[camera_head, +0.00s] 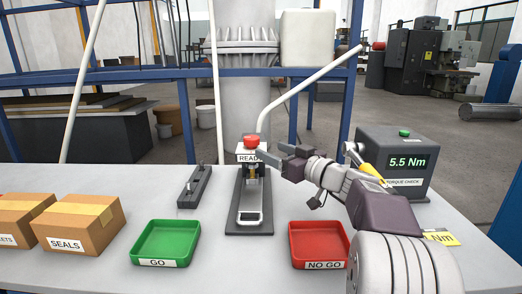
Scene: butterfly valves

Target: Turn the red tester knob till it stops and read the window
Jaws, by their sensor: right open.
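The tester (236,205) stands upright on the table with a dark base and a bright metal frame. Its red knob (250,141) is on top. A white plate (247,157) below the knob shows the letters READ, and its right end is hidden by my gripper. My right gripper (280,153) is open, just right of the knob and plate. I cannot tell whether it touches them. A grey box (375,145) marked TORQUE CHECK shows 5.5 Nm in its display window (406,162). My left gripper is not in view.
A green GO tray (136,248) and a red NO GO tray (293,252) sit empty in front. A SEALS carton (88,238) and another carton (14,225) are at left. A dark slotted block (188,195) lies left of the tester. A yellow Nm card (446,238) lies at right.

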